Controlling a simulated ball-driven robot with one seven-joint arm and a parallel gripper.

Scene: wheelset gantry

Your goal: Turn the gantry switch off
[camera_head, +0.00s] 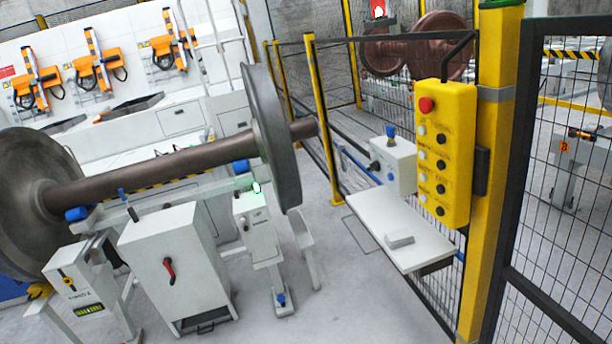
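A tall yellow control box (446,153) hangs on the yellow fence post at the right. It has a red round button (426,105) at the top and white and black buttons in two columns below. A white cabinet (178,262) at the lower left has a red rotary handle (169,270) on its front. A smaller white box (74,286) left of it has a small knob and a label. No readable label shows which of these is the gantry switch. My gripper is not in view.
A large wheelset (160,168) lies across stands at the left. A white shelf (390,228) with a small grey block juts out beside the control box. Mesh fence panels (560,190) stand at the right. Grey floor is open at lower centre.

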